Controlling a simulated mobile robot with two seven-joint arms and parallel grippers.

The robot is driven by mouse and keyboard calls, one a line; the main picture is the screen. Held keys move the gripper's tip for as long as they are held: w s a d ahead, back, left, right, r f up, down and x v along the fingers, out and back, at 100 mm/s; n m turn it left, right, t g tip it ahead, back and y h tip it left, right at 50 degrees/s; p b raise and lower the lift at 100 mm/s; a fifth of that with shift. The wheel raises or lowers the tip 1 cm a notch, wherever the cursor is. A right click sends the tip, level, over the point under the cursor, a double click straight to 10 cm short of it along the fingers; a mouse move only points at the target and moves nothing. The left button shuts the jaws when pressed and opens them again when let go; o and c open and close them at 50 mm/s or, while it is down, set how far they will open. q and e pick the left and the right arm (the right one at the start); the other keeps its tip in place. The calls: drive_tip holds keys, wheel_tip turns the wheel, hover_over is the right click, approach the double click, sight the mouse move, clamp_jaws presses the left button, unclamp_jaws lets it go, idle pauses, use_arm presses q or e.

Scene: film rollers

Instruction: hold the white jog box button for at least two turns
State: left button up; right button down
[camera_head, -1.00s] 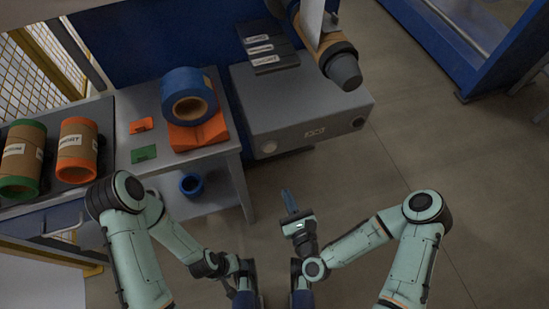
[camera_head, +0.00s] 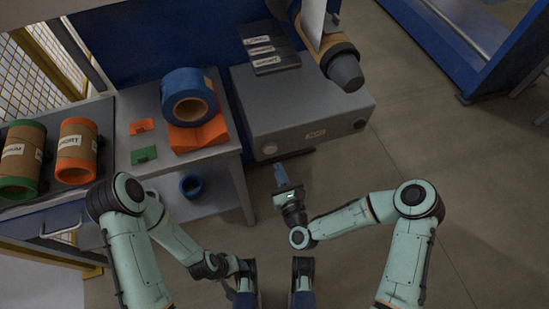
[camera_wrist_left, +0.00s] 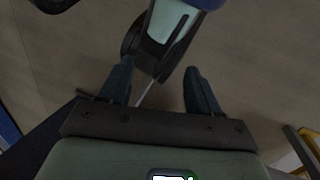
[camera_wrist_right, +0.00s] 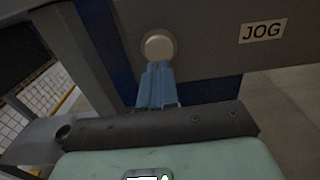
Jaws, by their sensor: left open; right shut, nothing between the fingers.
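The jog box (camera_head: 310,128) is a grey box beside the bench, with a label reading JOG (camera_wrist_right: 263,31) on its front. A round pale button (camera_wrist_right: 158,45) sits on that front face, left of the label in the right wrist view. It also shows in the head view (camera_head: 269,149). My right gripper (camera_wrist_right: 155,68) is shut and empty, its blue fingertips just below the button in that view; whether they touch it I cannot tell. My left gripper (camera_wrist_left: 158,80) is open and empty, away from the box, over the floor.
A bench at left holds a blue roll (camera_head: 188,97) on an orange block (camera_head: 199,136) and two small cards. Green-ended (camera_head: 22,158) and orange-ended (camera_head: 76,150) rolls lie farther left. A roller with a dark end (camera_head: 343,66) projects above the box.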

sight(271, 151)
drive_tip(key=x, duration=0.5)
use_arm(q)
drive_tip(key=shift+w+a+f, duration=0.2)
drive_tip(key=shift+w+f, duration=0.1)
drive_tip(key=shift+w, duration=0.05)
